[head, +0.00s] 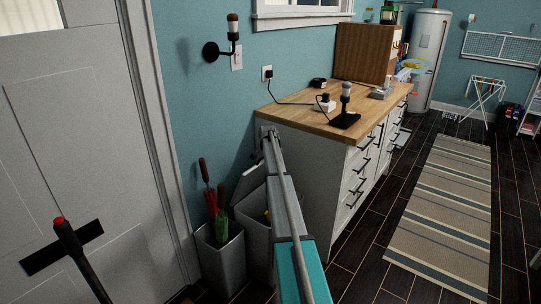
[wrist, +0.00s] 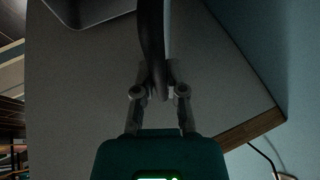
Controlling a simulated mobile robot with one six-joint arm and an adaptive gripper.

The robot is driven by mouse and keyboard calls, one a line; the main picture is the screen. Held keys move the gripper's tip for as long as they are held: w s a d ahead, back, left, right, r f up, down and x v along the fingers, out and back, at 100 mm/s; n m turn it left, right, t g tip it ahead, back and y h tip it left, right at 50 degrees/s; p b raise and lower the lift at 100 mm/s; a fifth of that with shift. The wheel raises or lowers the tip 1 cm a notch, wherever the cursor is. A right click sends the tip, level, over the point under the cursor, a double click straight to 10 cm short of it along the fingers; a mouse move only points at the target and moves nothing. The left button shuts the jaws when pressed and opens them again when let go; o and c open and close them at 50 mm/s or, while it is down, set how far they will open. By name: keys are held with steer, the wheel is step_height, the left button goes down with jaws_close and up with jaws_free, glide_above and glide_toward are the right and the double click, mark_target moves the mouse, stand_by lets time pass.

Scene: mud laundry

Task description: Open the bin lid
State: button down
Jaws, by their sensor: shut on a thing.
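The grey bin (head: 256,240) stands on the floor at the end of the wooden-topped cabinet, partly hidden by my arm. Its grey lid (head: 248,183) shows as a tilted panel over the bin's opening, slanting up toward the right. My gripper (head: 268,134) is above the lid, close to the cabinet's end panel. In the wrist view my gripper (wrist: 159,92) is shut on a dark curved bar (wrist: 152,40) that runs up out of the picture. I cannot tell from this view what the bar joins.
A second grey bin (head: 220,252) with red and green umbrellas stands to the left, by the white door (head: 75,150). The cabinet with its wooden top (head: 300,118) is close on the right. A striped rug (head: 440,210) lies on the open dark floor beyond.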

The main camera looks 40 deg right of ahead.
steer(key=shift+w+d, duration=0.1)
steer(key=shift+d, duration=0.1)
steer(key=c, duration=1.1)
jaws_free()
steer(key=shift+f, duration=0.1)
steer(key=shift+o, duration=1.2)
steer(key=shift+w+f, duration=0.1)
steer(key=shift+f, duration=0.1)
steer(key=shift+o, duration=0.9)
steer(key=shift+r, duration=0.1)
steer(key=shift+s+a, duration=0.1)
steer(key=shift+s, duration=0.1)
